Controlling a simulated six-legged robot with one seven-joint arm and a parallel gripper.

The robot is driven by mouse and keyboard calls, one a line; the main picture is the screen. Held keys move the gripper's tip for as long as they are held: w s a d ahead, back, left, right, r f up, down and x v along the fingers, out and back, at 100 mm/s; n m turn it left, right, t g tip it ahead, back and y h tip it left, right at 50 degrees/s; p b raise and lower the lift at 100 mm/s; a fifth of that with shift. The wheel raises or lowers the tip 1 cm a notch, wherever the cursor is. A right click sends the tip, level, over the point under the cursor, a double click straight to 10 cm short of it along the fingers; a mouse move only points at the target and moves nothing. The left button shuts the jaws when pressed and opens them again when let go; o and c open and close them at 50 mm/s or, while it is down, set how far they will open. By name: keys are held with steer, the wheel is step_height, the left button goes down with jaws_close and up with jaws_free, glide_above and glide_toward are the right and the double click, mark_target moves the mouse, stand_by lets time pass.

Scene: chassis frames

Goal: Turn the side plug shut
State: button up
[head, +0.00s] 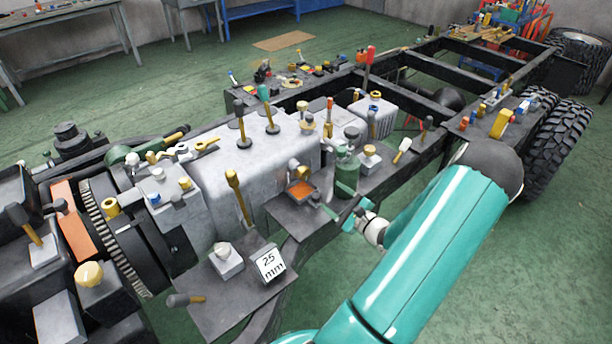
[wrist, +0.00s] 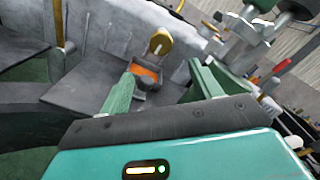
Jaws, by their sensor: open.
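The side plug appears to be the yellow knob on the side of the grey housing (head: 258,150), just above a small tray of orange contents. Nothing is held. How far the plug is turned cannot be told.
The small tray (head: 313,199) sits on a dark side plate just below the knob. A yellow-handled tool (head: 236,195) leans at left, near a "25 mm" block (head: 270,264). Dark frame rails (head: 428,143) run to the back.

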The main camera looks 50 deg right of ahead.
mark_target(306, 176)
steer(key=x, duration=1.3)
steer(key=shift+w+d+f, duration=0.1)
steer(key=shift+w+d, duration=0.15)
steer(key=shift+w, duration=0.05)
steer(key=c, duration=1)
